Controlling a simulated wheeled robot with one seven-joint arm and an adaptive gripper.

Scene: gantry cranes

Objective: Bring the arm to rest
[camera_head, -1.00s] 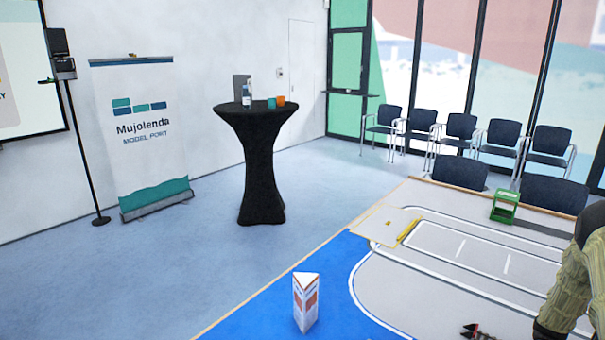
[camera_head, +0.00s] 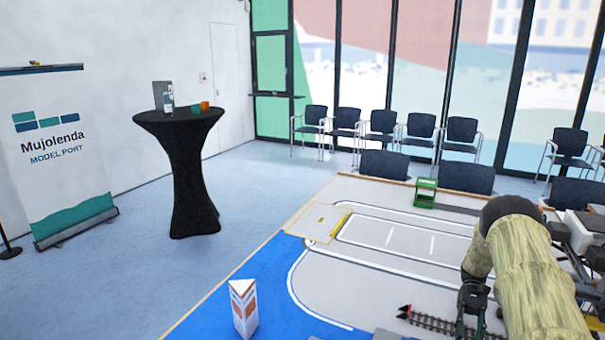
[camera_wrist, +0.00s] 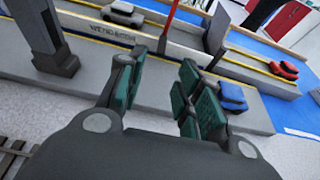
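My gripper (camera_wrist: 163,68) shows in the wrist view with its two green-padded fingers apart. No object shows between them. Beyond the fingers is a grey quay-like strip (camera_wrist: 100,77) with a yellow line, and it cannot be told how close they are to it. In the head view my arm, in a tan sleeve, reaches in at the lower right. The dark gripper (camera_head: 472,300) hangs at its end above the model table (camera_head: 385,262), near a piece of track (camera_head: 440,323). The fingertips are not clear in that view.
A green frame (camera_head: 426,193) stands at the table's far edge and a white three-sided sign (camera_head: 243,308) at its near left. The table's middle is clear.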

